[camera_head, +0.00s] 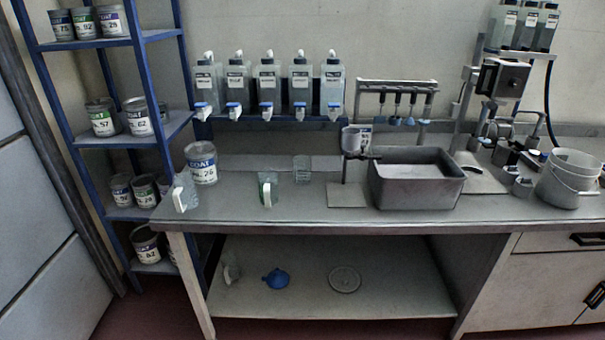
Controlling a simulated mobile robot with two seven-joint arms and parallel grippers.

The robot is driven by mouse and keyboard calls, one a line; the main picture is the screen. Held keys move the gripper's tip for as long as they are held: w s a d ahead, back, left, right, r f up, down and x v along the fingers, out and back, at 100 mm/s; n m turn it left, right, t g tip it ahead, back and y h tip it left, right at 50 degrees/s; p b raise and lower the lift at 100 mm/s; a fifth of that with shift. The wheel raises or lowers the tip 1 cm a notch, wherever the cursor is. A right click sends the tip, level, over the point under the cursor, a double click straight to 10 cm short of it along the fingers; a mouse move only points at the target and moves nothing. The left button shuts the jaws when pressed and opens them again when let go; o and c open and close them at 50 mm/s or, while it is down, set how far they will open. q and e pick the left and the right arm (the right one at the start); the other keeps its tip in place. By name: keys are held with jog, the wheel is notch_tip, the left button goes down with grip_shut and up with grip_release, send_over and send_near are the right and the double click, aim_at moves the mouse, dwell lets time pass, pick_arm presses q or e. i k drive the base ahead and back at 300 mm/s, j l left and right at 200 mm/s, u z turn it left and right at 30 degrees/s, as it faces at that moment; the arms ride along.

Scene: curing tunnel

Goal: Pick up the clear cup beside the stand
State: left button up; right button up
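A small clear cup (302,169) stands upright on the grey bench, left of a stand (344,180) with a flat base and a thin post. The stand carries a metal cup-like vessel (352,140) near its top. A clear jug with a white handle (267,189) is nearer the front edge, left of the clear cup. Another clear jug (184,194) is at the bench's left end. Neither of my grippers shows in the head view.
A deep grey tub (416,180) sits right of the stand. A coat can (201,163) is at the left. Dispenser bottles (268,85) stand on a rack behind. A blue-framed shelf (160,130) holds several cans.

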aim_at(302, 170)
jog(key=i+l+u, duration=0.1)
jog(key=l, duration=0.2)
jog(key=i+l+u, duration=0.15)
jog(key=l, duration=0.2)
jog(key=i+l+u, duration=0.1)
jog(key=l, duration=0.25)
jog(key=i+l+u, duration=0.15)
jog(key=l, duration=0.2)
jog(key=i+l+u, duration=0.1)
jog(key=l, duration=0.25)
jog(key=i, duration=0.05)
